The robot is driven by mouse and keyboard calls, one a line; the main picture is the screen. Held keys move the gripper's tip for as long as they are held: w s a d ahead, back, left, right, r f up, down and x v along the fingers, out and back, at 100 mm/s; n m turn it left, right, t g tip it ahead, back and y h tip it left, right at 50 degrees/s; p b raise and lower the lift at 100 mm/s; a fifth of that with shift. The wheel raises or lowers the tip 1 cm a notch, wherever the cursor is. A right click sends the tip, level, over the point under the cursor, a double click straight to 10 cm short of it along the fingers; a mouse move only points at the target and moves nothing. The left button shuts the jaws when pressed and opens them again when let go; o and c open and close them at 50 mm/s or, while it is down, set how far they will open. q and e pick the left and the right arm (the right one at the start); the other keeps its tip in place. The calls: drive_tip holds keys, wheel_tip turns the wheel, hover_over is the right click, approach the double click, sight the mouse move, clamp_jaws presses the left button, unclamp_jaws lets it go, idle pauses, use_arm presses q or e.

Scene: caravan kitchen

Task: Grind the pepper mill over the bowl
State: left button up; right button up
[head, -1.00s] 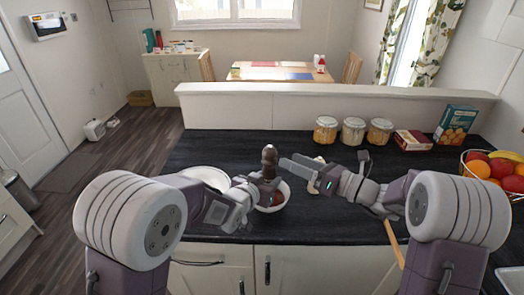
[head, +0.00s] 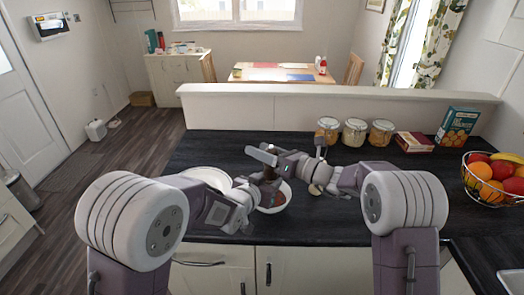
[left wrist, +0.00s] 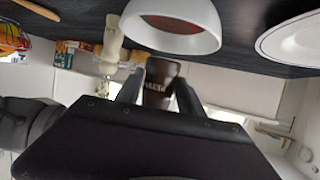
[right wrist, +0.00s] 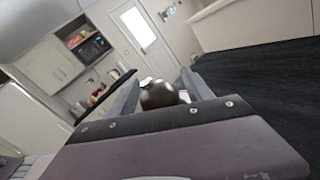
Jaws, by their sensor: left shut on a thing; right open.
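The dark brown pepper mill (left wrist: 158,88) is upright in my left gripper (head: 268,184), which is shut on its body. The white bowl (head: 284,205) with red contents is under and beside the mill on the dark counter; its side shows in the left wrist view (left wrist: 172,46). My right gripper (head: 262,154) is open at the top of the mill. In the right wrist view the mill's round dark knob (right wrist: 160,96) sits between the open fingers; I cannot tell whether they touch it. In the head view my right gripper hides most of the mill's top.
A white plate (head: 206,176) lies left of the bowl. A pale item (left wrist: 113,42) stands near the bowl. Several jars (head: 354,132), a box (head: 455,124) and a fruit basket (head: 492,184) are at the back and right. A low ledge (head: 230,108) bounds the counter's back.

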clamp_jaws()
drive_tip(key=shift+w+d+m+t+h, duration=0.15)
drive_tip(key=shift+m+t+h, duration=0.8)
drive_tip(key=shift+t+h, duration=0.1)
drive_tip(key=shift+w+d+m+t+h, duration=0.2)
drive_tip(key=shift+m+t+h, duration=0.7)
drive_tip(key=shift+t+h, duration=0.1)
drive_tip(key=shift+w+d+m+t+h, duration=0.15)
drive_tip(key=shift+m+t+h, duration=0.8)
drive_tip(key=shift+h, duration=0.1)
unclamp_jaws()
wheel_tip(320, 180, up, 10)
wheel_tip(320, 180, up, 7)
